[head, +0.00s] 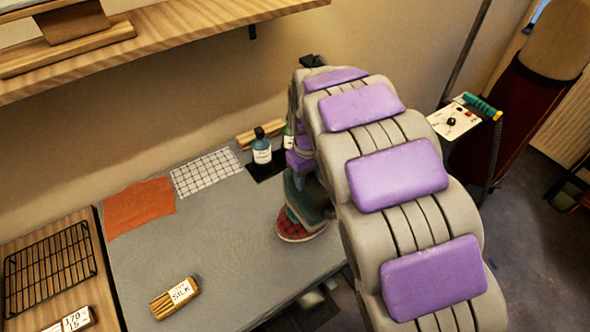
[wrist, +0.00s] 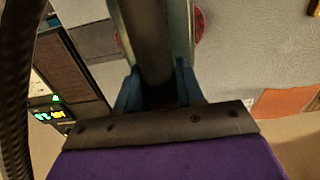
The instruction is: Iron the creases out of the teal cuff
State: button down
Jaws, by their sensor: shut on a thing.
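My gripper (wrist: 158,85) points down at the right edge of the grey table and is shut on a dark thing (wrist: 150,35), seemingly the iron's handle. In the head view a dark green body (head: 311,211), seemingly the iron, is under my gripper. It sits over a red checked rounded pad (head: 292,231) with a pale rim. The pad's red also shows beside the held thing in the wrist view (wrist: 199,22). I cannot clearly make out the teal cuff; my arm and the held thing hide much of the pad. I cannot tell whether the held thing touches it.
On the grey table (head: 225,240) lie an orange cloth (head: 140,206), a white gridded sheet (head: 206,172) and a silk-labelled box (head: 175,298). A bottle (head: 262,148) stands behind my gripper. A wire rack (head: 48,263) is at left, a shelf (head: 170,30) above. The table's middle is clear.

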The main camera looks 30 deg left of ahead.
jog(key=shift+r+p, duration=0.7)
jog(key=shift+r, duration=1.5)
jog(key=shift+w, duration=0.1)
